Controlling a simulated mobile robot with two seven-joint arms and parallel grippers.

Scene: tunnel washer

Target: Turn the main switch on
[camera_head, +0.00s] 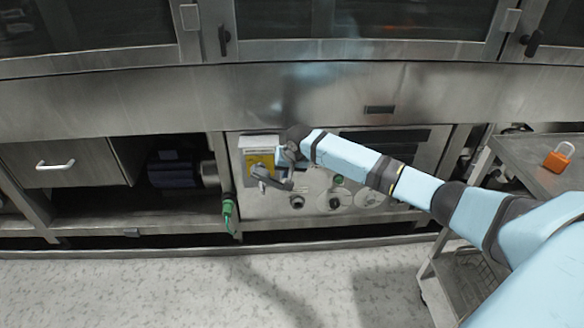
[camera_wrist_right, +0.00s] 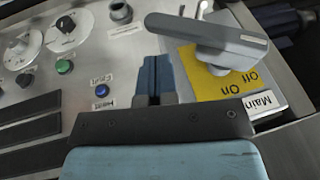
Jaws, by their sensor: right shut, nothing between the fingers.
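The main switch is a grey lever handle (camera_wrist_right: 215,38) over a yellow plate (camera_wrist_right: 215,90) printed "On" and "Off", with a "Main" label at its edge. In the head view the yellow plate (camera_head: 258,160) sits at the upper left of the steel control panel, and the grey handle (camera_head: 268,179) slants across its lower part. My right gripper (camera_wrist_right: 155,80) is shut and empty. In the wrist view its fingers lie beside the plate, near the handle's long end; whether they touch it is unclear. In the head view my right gripper (camera_head: 284,157) partly hides the plate's right side.
Dials (camera_wrist_right: 65,32), a green button (camera_wrist_right: 64,67) and a blue button (camera_wrist_right: 102,90) share the panel. A green-handled valve (camera_head: 228,207) hangs left of the panel. A cart (camera_head: 520,150) with an orange padlock (camera_head: 556,160) stands at right. The floor in front is clear.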

